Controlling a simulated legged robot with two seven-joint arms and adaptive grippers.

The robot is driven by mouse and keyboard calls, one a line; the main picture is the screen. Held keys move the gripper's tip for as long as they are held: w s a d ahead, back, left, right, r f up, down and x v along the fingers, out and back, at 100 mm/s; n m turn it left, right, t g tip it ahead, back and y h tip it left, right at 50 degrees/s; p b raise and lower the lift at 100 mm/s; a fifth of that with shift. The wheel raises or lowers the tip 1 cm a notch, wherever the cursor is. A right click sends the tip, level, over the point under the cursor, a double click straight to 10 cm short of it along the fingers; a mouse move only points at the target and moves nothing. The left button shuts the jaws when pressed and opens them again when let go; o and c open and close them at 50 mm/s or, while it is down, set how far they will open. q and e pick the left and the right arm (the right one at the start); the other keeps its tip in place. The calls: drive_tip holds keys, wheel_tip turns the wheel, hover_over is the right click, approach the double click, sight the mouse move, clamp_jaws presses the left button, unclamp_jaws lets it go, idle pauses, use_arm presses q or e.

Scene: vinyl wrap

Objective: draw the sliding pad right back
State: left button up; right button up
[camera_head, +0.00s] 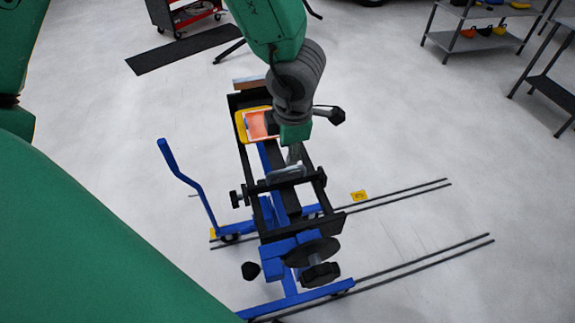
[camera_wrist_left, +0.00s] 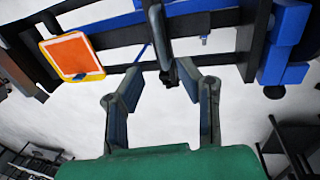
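A blue and black frame stands on the floor, with a black rail assembly (camera_head: 318,212) across its top. An orange pad with a yellow rim (camera_head: 240,127) sits on the far part of it, partly hidden by my left arm; it also shows at the left of the left wrist view (camera_wrist_left: 72,56). I cannot tell which part is the sliding pad. My left gripper (camera_head: 292,158) points down over the frame, just beyond a grey handle-like piece (camera_head: 286,173). In the left wrist view its fingers (camera_wrist_left: 165,80) are apart, with the end of a dark bar (camera_wrist_left: 158,40) between them; contact is unclear.
A blue lever (camera_head: 190,180) rises at the frame's left. A black disc and knob (camera_head: 318,272) stick out at its near end. Thin dark rails (camera_head: 400,272) run along the floor to the right. Shelves (camera_head: 480,35) stand far off; open floor lies around.

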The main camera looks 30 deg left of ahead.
sight(287, 170)
use_arm(q)
drive_tip(key=f, duration=0.2)
drive_tip(key=f+b, duration=0.1)
drive_tip(key=f, duration=0.2)
drive_tip(key=w+a+f, duration=0.1)
drive_tip(key=f, duration=0.2)
drive_tip(key=shift+w, duration=0.1)
drive_tip(key=shift+a, duration=0.1)
drive_tip(key=shift+c, duration=0.5)
clamp_jaws()
